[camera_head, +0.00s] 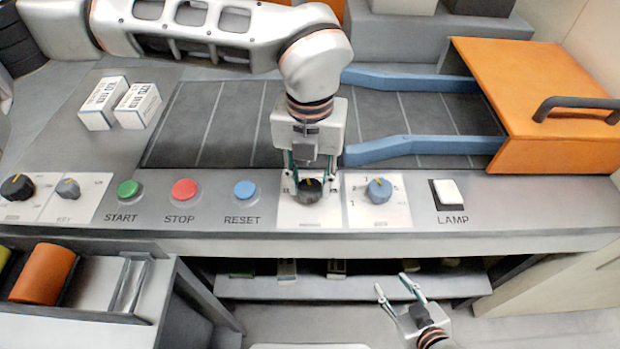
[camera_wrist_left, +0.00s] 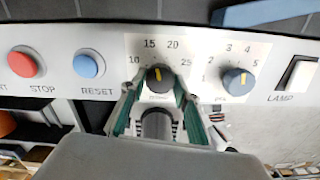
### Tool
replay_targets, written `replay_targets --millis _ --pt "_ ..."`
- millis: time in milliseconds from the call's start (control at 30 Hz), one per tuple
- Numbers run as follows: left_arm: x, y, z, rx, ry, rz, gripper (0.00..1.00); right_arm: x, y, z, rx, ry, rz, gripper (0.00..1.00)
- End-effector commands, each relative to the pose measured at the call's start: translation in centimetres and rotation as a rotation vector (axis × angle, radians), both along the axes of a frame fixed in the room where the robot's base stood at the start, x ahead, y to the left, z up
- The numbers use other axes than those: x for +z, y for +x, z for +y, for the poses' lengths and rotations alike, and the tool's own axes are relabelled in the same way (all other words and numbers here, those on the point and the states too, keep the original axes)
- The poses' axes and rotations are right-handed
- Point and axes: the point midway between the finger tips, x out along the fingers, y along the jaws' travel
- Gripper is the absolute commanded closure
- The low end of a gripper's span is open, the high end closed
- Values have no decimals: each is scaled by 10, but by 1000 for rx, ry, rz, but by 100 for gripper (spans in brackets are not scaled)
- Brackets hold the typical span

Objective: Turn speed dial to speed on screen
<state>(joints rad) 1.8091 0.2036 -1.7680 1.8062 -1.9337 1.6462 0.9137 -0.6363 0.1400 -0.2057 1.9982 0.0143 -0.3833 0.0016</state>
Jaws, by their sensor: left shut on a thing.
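A black dial (camera_head: 309,190) with a yellow pointer sits on a white plate in the console's front panel. It also shows in the left wrist view (camera_wrist_left: 160,80), where its plate reads 10, 15, 20 and 25 and the pointer points roughly up, between 15 and 20. The label below it is too small to read. My left gripper (camera_head: 308,180) comes down from above and is shut on this black dial, one finger on each side. My right gripper (camera_head: 394,283) is open and empty, low in front of the console. No screen is visible in either view.
A blue dial (camera_head: 379,190) marked 1 to 5 is close on the right, then a white LAMP switch (camera_head: 448,193). Blue RESET (camera_head: 245,190), red STOP (camera_head: 184,189) and green START (camera_head: 128,188) buttons are on the left. An orange hood (camera_head: 540,90) stands over the belt.

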Motion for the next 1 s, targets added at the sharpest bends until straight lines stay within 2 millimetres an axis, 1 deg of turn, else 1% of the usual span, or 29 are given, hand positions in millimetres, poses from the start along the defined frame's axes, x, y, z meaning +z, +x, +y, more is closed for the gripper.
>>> replay_targets --millis 433,1000 --pt "1 0 0 -422 1 0 91 0 -3 0 -1 2 7 60" --pt "1 0 0 -963 1 0 91 5 -1 0 -2 7 1 60"
